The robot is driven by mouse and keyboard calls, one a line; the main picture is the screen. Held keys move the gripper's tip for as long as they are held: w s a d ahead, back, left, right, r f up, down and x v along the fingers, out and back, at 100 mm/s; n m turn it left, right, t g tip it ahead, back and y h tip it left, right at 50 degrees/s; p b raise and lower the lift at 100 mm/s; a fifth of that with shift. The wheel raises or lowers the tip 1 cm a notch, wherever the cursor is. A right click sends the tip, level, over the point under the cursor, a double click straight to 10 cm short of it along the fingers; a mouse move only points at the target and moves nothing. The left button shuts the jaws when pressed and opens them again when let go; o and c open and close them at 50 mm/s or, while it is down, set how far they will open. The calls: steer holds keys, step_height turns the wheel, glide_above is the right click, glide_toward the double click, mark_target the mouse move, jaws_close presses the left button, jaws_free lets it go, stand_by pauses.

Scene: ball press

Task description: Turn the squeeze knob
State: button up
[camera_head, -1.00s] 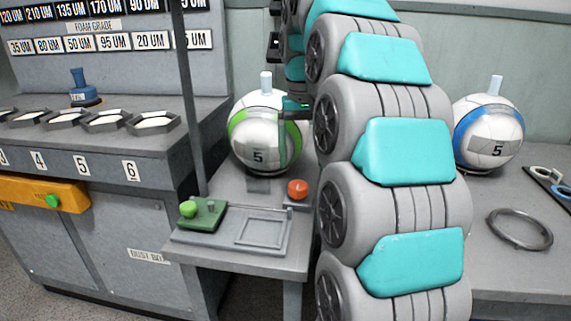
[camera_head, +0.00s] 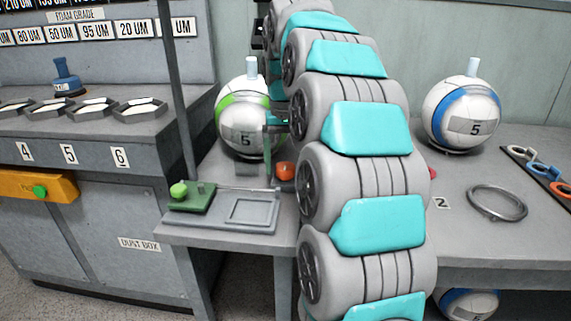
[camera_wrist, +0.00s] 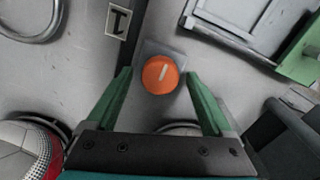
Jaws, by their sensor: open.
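The orange squeeze knob (camera_wrist: 161,75) shows in the wrist view, round with a pale line on its face, on a grey square base. In the head view the knob (camera_head: 284,171) sits on the small grey table, partly hidden by my arm. My gripper (camera_wrist: 158,80) is open, with its two green fingers spread. The knob lies between the fingertips in the picture, nearer the right finger; I cannot tell how far below them it is. In the head view a green finger of my gripper shows above the table beside the green-banded ball (camera_head: 240,118).
A green block with a green ball-shaped knob (camera_head: 179,190) and a grey frame tray (camera_head: 250,210) stand left of the knob. A blue-banded ball (camera_head: 462,115) and a metal ring (camera_head: 497,203) lie on the right table. A dark upright post (camera_head: 180,90) stands at the left.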

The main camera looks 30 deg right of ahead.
steer(key=shift+r, duration=0.1)
jaws_close()
stand_by(0.5)
steer(key=m, duration=0.3)
steer(key=shift+b, duration=0.4)
steer(key=m, duration=0.3)
steer(key=shift+m, duration=0.3)
steer(key=m, duration=0.3)
steer(key=shift+m, duration=2.1)
